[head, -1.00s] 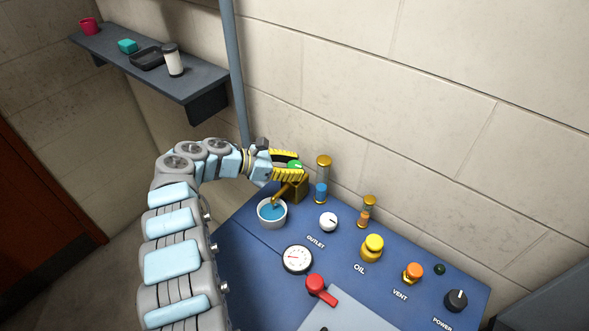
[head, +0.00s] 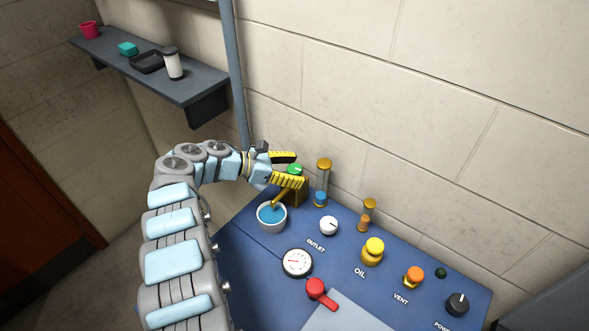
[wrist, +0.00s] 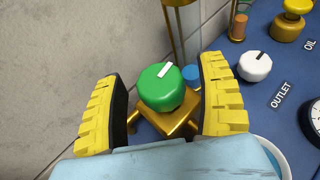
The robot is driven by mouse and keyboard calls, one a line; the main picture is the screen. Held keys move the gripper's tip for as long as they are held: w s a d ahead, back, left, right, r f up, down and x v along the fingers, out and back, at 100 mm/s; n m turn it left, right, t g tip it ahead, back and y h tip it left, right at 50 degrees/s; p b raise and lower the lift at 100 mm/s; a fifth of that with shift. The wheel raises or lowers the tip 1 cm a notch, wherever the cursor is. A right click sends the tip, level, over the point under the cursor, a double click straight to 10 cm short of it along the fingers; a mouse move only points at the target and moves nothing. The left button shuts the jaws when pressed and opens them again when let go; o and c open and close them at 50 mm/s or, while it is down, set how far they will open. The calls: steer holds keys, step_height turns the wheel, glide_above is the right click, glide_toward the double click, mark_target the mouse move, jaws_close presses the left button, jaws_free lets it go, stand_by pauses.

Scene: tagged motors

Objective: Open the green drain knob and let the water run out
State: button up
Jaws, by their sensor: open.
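The green drain knob (wrist: 162,88) with a white mark sits on a brass valve block (wrist: 168,122). In the wrist view the mark points up and right. My gripper (wrist: 162,70) is open, with one yellow finger on each side of the knob and a gap showing at both sides. The head view shows the knob (head: 294,169) between the fingers. A brass spout (head: 280,197) from the block hangs over a white cup (head: 272,222) holding blue water (head: 270,213). The sight glass (head: 323,178) behind has blue water only near its bottom.
The blue panel (head: 258,265) carries a white outlet knob (head: 328,225), a gauge (head: 297,262), a red lever (head: 320,292), a yellow oil cap (head: 373,249) and an orange vent knob (head: 413,276). A block wall stands close behind. A shelf (head: 185,85) hangs at upper left.

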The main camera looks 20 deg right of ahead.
mark_target(290, 169)
steer(key=v, duration=0.6)
steer(key=shift+w, duration=0.1)
steer(key=shift+a+r, duration=0.25)
steer(key=shift+a, duration=0.4)
